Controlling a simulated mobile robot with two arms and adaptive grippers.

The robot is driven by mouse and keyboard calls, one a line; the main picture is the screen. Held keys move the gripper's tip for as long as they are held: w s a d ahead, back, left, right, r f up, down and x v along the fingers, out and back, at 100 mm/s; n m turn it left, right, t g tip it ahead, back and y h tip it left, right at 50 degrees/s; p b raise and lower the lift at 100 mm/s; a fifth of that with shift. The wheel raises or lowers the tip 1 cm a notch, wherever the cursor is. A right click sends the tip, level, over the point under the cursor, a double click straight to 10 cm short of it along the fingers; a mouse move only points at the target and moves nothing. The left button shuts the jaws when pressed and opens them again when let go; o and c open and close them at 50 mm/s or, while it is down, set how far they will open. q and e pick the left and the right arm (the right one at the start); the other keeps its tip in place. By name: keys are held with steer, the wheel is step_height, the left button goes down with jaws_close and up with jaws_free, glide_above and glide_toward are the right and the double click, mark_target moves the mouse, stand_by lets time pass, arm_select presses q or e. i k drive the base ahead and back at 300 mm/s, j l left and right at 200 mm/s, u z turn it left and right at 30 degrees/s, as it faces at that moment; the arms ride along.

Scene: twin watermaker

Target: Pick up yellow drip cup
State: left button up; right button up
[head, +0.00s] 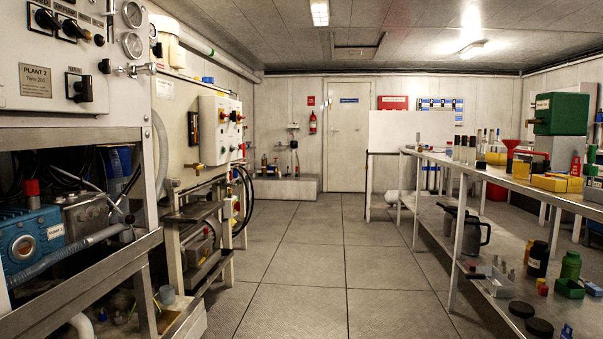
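I cannot make out for sure which thing is the yellow drip cup. Several yellow things stand on the right bench (455,168): a yellow vessel (496,158) towards the far end, a yellow block (521,169) beside a red funnel (511,145), and low yellow boxes (549,183) nearer to me. A small grey-blue cup (166,296) sits low under the left machine frame. Neither of my grippers shows in the head view.
Machinery marked Plant 2 (38,83) fills the left side. The right bench has a lower shelf with a grey jug (474,236), bottles and black discs. A tiled aisle (305,265) between them is clear up to the white door (348,140).

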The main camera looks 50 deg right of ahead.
mark_target(519, 171)
steer(key=z, duration=2.95)
